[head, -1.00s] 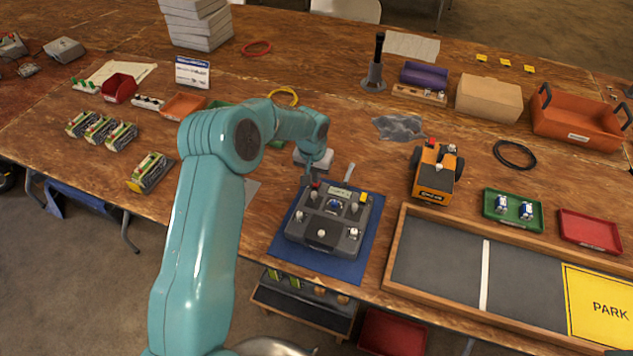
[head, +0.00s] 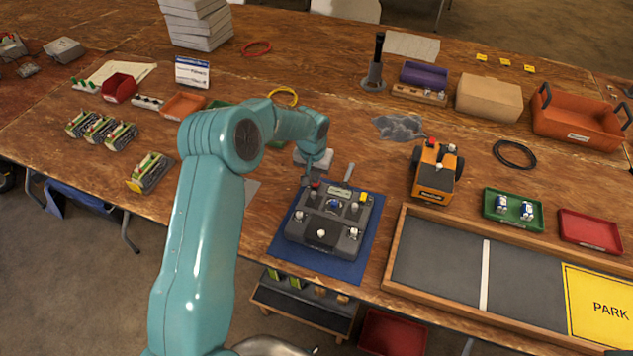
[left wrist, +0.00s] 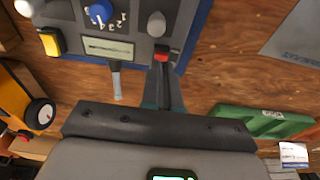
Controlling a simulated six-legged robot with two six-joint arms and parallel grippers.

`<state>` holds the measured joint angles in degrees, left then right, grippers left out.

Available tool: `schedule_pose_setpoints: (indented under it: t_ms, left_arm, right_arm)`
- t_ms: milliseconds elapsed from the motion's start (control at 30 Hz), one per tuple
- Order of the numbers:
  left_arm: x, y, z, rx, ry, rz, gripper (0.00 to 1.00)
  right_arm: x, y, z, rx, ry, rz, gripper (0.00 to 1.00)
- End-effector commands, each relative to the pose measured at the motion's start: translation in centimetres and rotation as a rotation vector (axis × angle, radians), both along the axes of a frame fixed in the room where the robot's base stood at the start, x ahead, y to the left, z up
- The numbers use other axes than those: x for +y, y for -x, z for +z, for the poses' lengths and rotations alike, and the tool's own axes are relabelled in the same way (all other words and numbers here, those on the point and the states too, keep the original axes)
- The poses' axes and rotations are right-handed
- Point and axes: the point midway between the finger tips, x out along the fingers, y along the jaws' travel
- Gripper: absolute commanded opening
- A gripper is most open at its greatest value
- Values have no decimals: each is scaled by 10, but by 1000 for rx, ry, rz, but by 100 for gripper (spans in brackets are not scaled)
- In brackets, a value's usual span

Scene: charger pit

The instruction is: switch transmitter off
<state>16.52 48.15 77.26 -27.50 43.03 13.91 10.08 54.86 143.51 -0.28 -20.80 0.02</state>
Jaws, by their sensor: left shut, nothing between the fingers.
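The grey transmitter (head: 325,222) lies on a blue mat (head: 338,262) at the table's front edge. It has a small display, a blue knob (head: 334,204), a yellow button, a red switch (head: 315,185) and several pale-tipped sticks. My left gripper (head: 307,182) is shut and empty at the transmitter's far left corner, by the red switch. In the left wrist view the shut fingers (left wrist: 162,72) reach to the red switch (left wrist: 162,54); whether they touch it I cannot tell. The blue knob (left wrist: 101,12) and yellow button (left wrist: 51,42) show there too. My right gripper is not in view.
An orange vehicle (head: 436,174) stands right of the transmitter. A wood-framed tray (head: 404,215) with a yellow PARK panel (head: 603,306) lies at the front right. Green (head: 513,210) and red (head: 590,231) trays are behind it. Bare wood lies behind the transmitter.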

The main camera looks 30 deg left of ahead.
Motion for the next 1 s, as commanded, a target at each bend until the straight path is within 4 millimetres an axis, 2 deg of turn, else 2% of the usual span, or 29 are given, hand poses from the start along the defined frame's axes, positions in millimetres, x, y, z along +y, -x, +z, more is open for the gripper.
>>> schedule_pose_setpoints:
  t_ms: [1000]
  left_arm:
    - [0,0,-16,0,0,0,0]
  right_arm:
    - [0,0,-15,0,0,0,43]
